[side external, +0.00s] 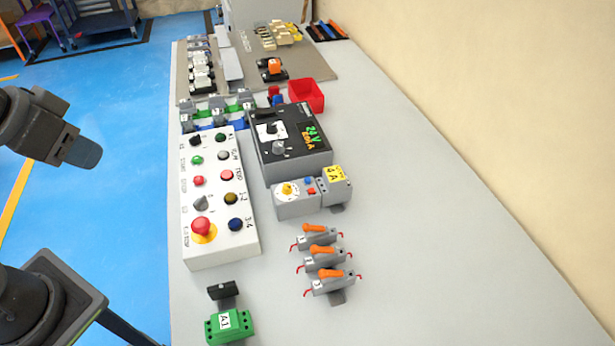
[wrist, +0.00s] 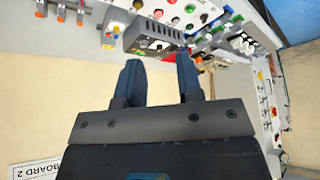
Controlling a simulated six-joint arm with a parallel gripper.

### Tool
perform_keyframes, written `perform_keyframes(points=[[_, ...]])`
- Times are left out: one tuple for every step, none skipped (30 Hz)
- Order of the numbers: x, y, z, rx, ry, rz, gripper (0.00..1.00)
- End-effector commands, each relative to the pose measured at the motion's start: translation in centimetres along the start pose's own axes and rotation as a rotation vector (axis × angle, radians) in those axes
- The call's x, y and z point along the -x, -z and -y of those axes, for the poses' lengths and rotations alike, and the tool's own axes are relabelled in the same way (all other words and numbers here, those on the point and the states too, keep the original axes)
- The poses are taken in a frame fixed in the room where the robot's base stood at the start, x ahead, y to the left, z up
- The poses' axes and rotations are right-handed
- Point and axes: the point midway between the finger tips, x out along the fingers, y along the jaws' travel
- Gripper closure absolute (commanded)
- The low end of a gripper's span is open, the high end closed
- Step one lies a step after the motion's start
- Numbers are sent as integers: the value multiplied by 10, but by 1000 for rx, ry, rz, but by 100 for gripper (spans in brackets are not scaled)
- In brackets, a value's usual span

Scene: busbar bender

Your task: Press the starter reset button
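The starter (side external: 297,204) is a grey box with a yellow knob, standing on the bench in the side external view. A small blue button (side external: 309,181) and a red button (side external: 311,191) sit on its top, beside a yellow "4 A" label. I cannot read which one is marked reset. The starter also shows small at the upper left of the wrist view (wrist: 113,30). My gripper (wrist: 158,63) is open in the wrist view, its two dark fingers apart with nothing between them. It is away from the starter.
A white button box (side external: 218,235) with several buttons stands left of the starter. A black 24V supply (side external: 295,150) stands behind it. Several orange-lever terminals (side external: 325,260) are in front, and a green A1 block (side external: 229,326) is near the front left. The bench (side external: 430,240) is clear to the right.

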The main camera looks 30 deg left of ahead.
Motion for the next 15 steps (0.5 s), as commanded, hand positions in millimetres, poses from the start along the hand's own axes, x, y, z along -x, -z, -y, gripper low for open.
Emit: perform_keyframes(points=[[0,0,0,0,0,0,71],[0,0,0,0,0,0,74],[0,0,0,0,0,0,78],[0,0,0,0,0,0,81],[0,0,0,0,0,0,84],[0,0,0,0,0,0,87],[0,0,0,0,0,0,90],[0,0,0,0,0,0,93],[0,0,0,0,0,0,97],[0,0,0,0,0,0,100],[0,0,0,0,0,0,100],[0,0,0,0,0,0,100],[0,0,0,0,0,0,100],[0,0,0,0,0,0,100],[0,0,0,0,0,0,100]])
